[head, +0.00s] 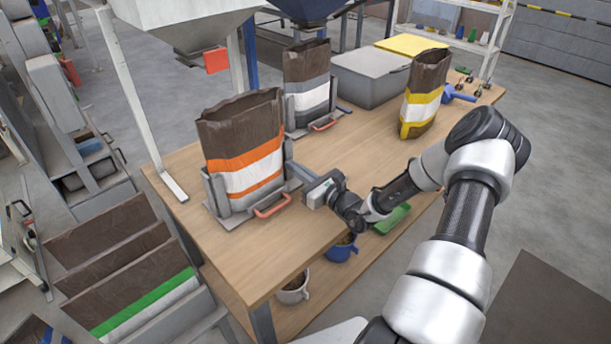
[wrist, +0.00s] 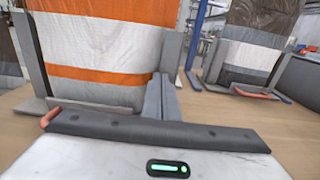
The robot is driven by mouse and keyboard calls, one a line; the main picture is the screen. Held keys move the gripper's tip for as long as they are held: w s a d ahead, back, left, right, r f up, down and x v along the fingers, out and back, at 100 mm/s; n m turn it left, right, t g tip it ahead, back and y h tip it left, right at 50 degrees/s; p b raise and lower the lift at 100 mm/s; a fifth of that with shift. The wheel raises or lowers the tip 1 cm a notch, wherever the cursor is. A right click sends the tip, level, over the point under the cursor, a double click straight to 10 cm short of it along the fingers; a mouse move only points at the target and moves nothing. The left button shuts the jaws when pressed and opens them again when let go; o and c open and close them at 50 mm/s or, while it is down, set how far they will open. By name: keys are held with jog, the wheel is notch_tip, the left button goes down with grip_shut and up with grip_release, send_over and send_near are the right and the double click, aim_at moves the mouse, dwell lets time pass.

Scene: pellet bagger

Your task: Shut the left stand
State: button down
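The left stand (head: 214,193) is a grey metal frame on the table's near left part. It has side uprights, a base plate and an orange-red handle (head: 272,206) low at its front right. A brown bag with orange and white bands (head: 243,150) stands upright in it, its top open. In the wrist view the bag (wrist: 100,45) is between the stand's two uprights (wrist: 172,50). My gripper (head: 294,170) is at the stand's right side, its fingers together and pointing at the right upright. In the wrist view the fingers (wrist: 160,97) show no object between them. I cannot tell whether they touch the upright.
A second stand with a grey-banded bag (head: 306,85) is behind, with a red handle (head: 324,124). The table's front left (head: 265,262) is clear.

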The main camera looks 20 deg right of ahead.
jog(key=b+x, duration=0.4)
jog(key=x, duration=1.4)
jog(key=shift+a, duration=0.1)
jog(key=shift+x, duration=0.8)
jog(key=shift+w+r, duration=0.15)
jog(key=shift+r, duration=0.15)
